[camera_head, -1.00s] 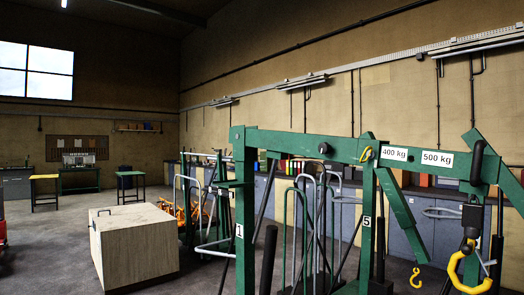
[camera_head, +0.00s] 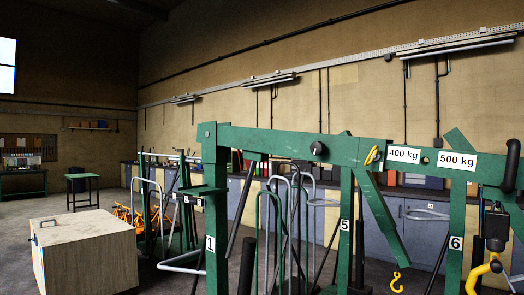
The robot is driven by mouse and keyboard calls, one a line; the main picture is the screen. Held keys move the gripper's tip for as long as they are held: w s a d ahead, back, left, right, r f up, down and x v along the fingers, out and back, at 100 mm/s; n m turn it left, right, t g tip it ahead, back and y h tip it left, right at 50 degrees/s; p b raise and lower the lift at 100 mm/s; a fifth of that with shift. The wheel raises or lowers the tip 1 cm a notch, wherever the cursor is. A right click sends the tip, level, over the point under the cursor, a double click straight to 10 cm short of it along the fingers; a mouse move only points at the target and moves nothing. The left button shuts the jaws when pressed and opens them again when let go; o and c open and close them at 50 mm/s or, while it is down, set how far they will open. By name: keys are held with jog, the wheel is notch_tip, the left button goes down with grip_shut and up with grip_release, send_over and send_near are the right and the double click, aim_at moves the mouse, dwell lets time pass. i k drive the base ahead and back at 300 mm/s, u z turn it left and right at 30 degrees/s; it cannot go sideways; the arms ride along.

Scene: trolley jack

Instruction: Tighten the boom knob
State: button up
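A green workshop crane fills the front of the view, with a long boom (camera_head: 265,141) running across it. A dark round knob (camera_head: 317,148) sits on the side of the boom, left of its middle. It looks seated against the boom; how tight it is cannot be told. Labels reading 400 kg (camera_head: 404,155) and 500 kg (camera_head: 457,161) are on the boom to the right of the knob. My gripper is not in view, and nothing touches the knob.
Green uprights marked 1 (camera_head: 210,243), 5 (camera_head: 345,225) and 6 (camera_head: 456,242) stand below the boom. A small yellow hook (camera_head: 397,283) and a large yellow hook (camera_head: 482,272) hang at the right. A pale wooden box (camera_head: 85,255) stands left, with open floor behind it.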

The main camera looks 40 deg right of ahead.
aim_at(317, 148)
jog(key=z, duration=0.45)
jog(key=i, duration=0.7)
jog(key=z, duration=0.8)
